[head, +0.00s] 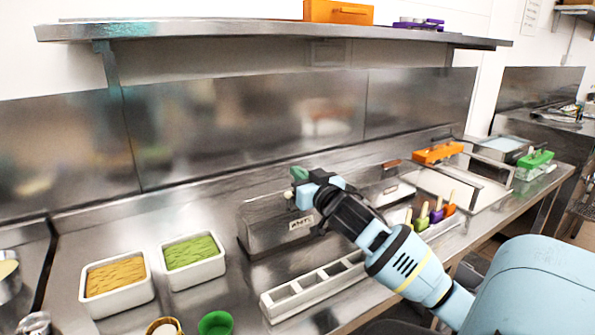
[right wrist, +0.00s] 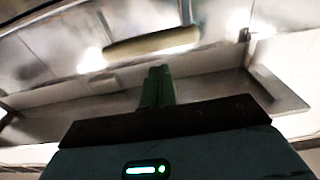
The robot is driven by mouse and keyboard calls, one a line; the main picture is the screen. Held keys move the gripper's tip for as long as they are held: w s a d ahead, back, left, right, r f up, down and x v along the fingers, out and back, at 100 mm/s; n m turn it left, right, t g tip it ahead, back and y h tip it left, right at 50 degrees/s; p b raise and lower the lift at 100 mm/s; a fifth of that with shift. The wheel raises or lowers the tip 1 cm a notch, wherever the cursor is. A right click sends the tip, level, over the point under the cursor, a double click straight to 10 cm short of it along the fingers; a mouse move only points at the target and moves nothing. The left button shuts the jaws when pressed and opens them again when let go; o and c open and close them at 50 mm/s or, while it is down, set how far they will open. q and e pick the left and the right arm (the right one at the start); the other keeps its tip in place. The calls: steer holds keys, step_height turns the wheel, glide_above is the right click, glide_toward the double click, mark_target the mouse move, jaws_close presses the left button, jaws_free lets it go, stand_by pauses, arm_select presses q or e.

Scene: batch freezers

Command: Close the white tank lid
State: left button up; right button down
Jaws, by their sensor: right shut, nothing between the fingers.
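My right gripper (head: 300,174) reaches over the counter, above and behind a steel box with a small label (head: 265,222). Its green fingers are pressed together and also show in the right wrist view (right wrist: 157,88). Beyond the fingertips in that view is a pale rounded bar (right wrist: 150,43), which looks apart from them; I cannot tell what it belongs to. Right of the gripper, an open steel-rimmed basin with a white inside (head: 440,184) is set in the counter. I cannot clearly make out the white tank lid; my arm hides part of this area. My left gripper is not in view.
A tub of yellow food (head: 117,280) and a tub of green food (head: 191,260) stand at the left. A slotted holder (head: 312,290) lies below my arm. Several coloured scoops (head: 436,216) stand right of it. A steel shelf (head: 270,32) hangs above.

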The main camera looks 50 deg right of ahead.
steer(key=shift+s+a+f, duration=0.1)
steer(key=shift+s+f, duration=0.05)
steer(key=shift+s, duration=0.1)
steer(key=shift+s+f, duration=0.1)
steer(key=shift+f, duration=0.15)
steer(key=shift+s+a+f+t+b, duration=0.15)
steer(key=shift+f+t+b, duration=0.15)
steer(key=shift+f, duration=0.15)
steer(key=shift+s+f+t+b, duration=0.2)
steer(key=shift+f+t, duration=0.1)
steer(key=shift+f, duration=0.1)
steer(key=shift+s+a+f+h, duration=0.1)
steer(key=shift+s+f+h, duration=0.2)
steer(key=shift+s, duration=0.2)
steer(key=shift+f, duration=0.15)
steer(key=shift+f, duration=0.15)
